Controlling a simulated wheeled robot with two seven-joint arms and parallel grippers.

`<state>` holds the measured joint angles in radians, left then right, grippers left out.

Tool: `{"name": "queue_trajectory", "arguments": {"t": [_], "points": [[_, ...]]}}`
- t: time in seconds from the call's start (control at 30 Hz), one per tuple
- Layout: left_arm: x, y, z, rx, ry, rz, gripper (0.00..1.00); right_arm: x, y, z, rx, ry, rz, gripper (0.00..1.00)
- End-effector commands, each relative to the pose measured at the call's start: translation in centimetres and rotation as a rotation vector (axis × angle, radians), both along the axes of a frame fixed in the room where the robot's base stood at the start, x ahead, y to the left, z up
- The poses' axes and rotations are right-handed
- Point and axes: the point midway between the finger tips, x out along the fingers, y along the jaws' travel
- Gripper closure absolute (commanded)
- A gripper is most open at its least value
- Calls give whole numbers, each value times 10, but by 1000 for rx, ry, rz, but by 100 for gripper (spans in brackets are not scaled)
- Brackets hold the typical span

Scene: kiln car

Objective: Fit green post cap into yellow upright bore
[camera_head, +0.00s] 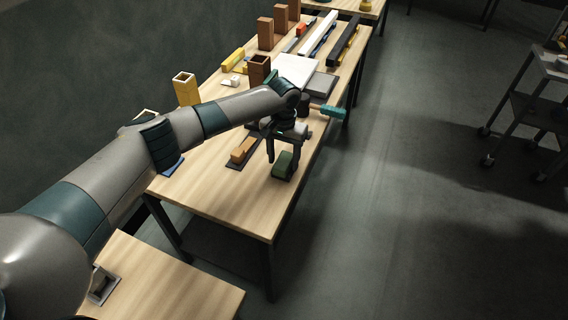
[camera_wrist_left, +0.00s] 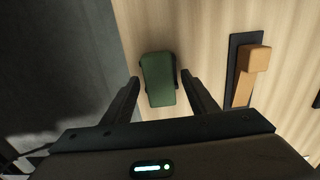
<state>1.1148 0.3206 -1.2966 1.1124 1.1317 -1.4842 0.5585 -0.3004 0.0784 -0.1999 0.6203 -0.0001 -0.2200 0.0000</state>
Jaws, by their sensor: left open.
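The green post cap (camera_head: 284,166) lies on the wooden table near its right edge; it also shows in the left wrist view (camera_wrist_left: 157,80). My left gripper (camera_head: 282,156) is open just above it, pointing down. In the left wrist view its two fingers stand either side of the cap, with a gap on each side, so nothing is gripped. The yellow upright (camera_head: 186,90) stands at the table's left edge, its open square bore facing up. My right gripper is out of view.
An orange piece (camera_head: 241,150) on a dark plate lies left of the cap. A brown hollow upright (camera_head: 260,70), a white slab (camera_head: 296,69) and a teal-handled tool (camera_head: 333,112) are farther back. The table front is clear. A cart (camera_head: 540,105) stands right.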

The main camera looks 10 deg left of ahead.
Motion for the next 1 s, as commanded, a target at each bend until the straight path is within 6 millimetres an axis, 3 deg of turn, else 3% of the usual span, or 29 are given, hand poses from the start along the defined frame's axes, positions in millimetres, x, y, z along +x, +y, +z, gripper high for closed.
{"name": "queue_trajectory", "arguments": {"t": [1.0], "points": [[0,-1,0,0,1,0,47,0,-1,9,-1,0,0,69]]}}
